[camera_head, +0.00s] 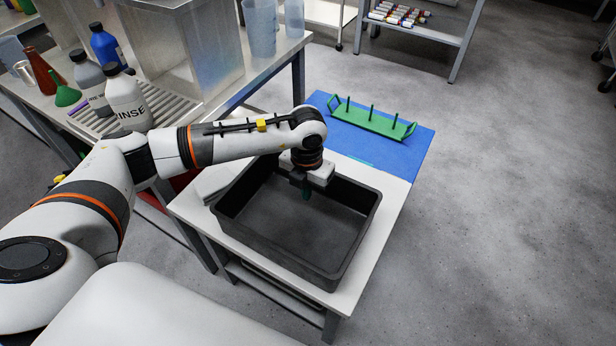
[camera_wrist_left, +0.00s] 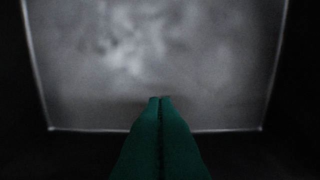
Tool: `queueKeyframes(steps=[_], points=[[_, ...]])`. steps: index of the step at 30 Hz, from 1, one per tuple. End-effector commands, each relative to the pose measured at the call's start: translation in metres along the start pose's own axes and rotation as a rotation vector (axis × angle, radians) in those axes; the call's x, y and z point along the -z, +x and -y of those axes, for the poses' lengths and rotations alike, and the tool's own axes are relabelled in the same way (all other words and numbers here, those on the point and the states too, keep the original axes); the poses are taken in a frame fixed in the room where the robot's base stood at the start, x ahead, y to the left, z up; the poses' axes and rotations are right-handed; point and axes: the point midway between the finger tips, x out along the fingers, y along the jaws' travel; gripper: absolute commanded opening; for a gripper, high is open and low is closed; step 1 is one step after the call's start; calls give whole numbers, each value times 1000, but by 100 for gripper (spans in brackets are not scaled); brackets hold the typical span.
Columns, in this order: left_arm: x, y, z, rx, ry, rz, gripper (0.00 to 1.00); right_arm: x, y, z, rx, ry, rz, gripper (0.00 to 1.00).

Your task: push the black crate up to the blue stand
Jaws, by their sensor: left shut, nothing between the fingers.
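The black crate (camera_head: 345,262) is an open, empty-looking box on a white table, below the blue area in the head view. The blue surface with a green rack on it, which I take to be the blue stand (camera_head: 408,157), is at the table's far end. My left gripper (camera_head: 306,194) points down into the crate near its far wall, with its green fingers shut and empty. In the left wrist view the shut fingertips (camera_wrist_left: 160,99) show above the crate's grey floor (camera_wrist_left: 160,60). I cannot tell whether they touch the crate. My right gripper is not in view.
A green rack (camera_head: 372,121) with upright pegs stands on the blue surface. A bench at the left holds a RINSE bottle (camera_head: 128,103), other bottles and a steel box (camera_head: 190,45). The floor right of the table is clear.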

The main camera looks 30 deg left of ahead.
Motion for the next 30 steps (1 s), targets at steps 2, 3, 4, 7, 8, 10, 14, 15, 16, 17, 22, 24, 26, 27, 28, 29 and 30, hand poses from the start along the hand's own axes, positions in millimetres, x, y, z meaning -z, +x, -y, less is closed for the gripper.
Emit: queueKeyframes(steps=[2, 3, 4, 7, 8, 10, 14, 15, 16, 17, 22, 24, 26, 27, 28, 29, 30], points=[[-1, 20, -1, -1, 0, 5, 0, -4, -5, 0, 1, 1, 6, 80], [-1, 28, -1, -1, 0, 4, 0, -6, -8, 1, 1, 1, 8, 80], [3, 29, -1, -2, -1, -1, 0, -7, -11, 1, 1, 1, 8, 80], [21, 26, -2, -3, -1, -2, 0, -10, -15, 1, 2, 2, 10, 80], [25, 26, -1, -3, -1, -2, 0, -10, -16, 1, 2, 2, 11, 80], [31, 26, -1, -3, 0, 0, 0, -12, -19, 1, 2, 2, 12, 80], [38, 26, -1, -2, 0, 0, 0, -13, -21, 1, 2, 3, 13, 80], [40, 26, -1, -2, 1, 0, 0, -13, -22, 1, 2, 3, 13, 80], [40, 25, -1, -2, 1, 0, 0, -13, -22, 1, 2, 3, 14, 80], [40, 25, -1, -2, 1, 0, 0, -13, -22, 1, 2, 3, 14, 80], [40, 25, -1, -3, 2, 0, 0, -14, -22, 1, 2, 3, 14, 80], [40, 25, -1, -3, 1, 0, 0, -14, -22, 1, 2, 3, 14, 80], [41, 25, -1, -3, 1, 0, 0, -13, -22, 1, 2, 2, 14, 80], [42, 26, -1, -3, 1, 0, 0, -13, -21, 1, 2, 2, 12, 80], [43, 26, -1, -3, 1, -1, 0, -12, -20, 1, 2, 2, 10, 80], [45, 26, -1, -3, 1, -1, 0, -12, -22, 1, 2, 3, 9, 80], [47, 27, -1, -2, 0, -1, 0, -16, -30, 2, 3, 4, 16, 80]])
